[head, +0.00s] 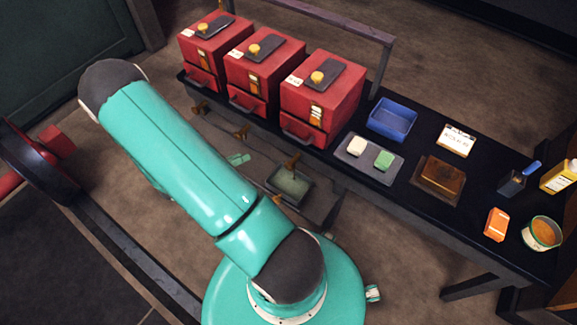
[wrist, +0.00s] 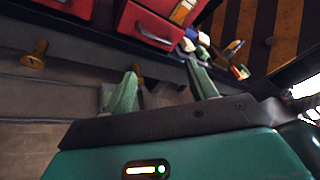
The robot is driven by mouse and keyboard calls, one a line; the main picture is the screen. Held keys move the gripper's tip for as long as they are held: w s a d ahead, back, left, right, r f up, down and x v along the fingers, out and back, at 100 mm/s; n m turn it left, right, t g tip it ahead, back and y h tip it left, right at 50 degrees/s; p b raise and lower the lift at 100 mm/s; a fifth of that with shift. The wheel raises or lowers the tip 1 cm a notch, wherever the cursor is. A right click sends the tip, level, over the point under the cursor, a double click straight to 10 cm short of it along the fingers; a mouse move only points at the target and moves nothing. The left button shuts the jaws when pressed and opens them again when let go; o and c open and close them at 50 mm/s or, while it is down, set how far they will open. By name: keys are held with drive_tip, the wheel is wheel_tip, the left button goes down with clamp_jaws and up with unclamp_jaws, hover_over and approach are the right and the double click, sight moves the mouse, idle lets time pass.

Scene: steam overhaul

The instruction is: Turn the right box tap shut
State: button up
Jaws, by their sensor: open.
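The right box (head: 322,97) is the rightmost of three red boxes on a dark bench. Its brass tap (head: 291,162) sticks out below the bench's front edge, above a shallow tray (head: 275,180). In the wrist view that tap (wrist: 138,72) shows partly, behind and just right of the left finger. My gripper (wrist: 163,72) is open, its two green fingers apart and nothing clamped between them. In the head view only a small green part of it shows, left of the tap; my arm hides the rest. I cannot tell whether a finger touches the tap.
The middle tap (head: 242,132) and left tap (head: 200,107) stand along the same edge. A frame of bars runs below the taps.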

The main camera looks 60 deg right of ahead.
drive_tip(key=s+d+f+n+t+h, duration=0.2)
drive_tip(key=s+f+n+h, duration=0.1)
drive_tip(key=f+n, duration=0.55)
drive_tip(key=n+t, duration=0.3)
drive_tip(key=n, duration=0.2)
approach(288, 168)
drive_tip(key=shift+m+h, duration=0.25)
drive_tip(key=shift+h, duration=0.15)
drive_tip(key=d, duration=0.3)
drive_tip(key=s+d, duration=0.1)
drive_tip(key=d, duration=0.6)
drive_tip(key=shift+s+d+f, duration=0.2)
drive_tip(key=shift+s+d, duration=0.1)
drive_tip(key=shift+s, duration=0.05)
drive_tip(key=c, duration=0.9)
drive_tip(key=shift+c, duration=0.2)
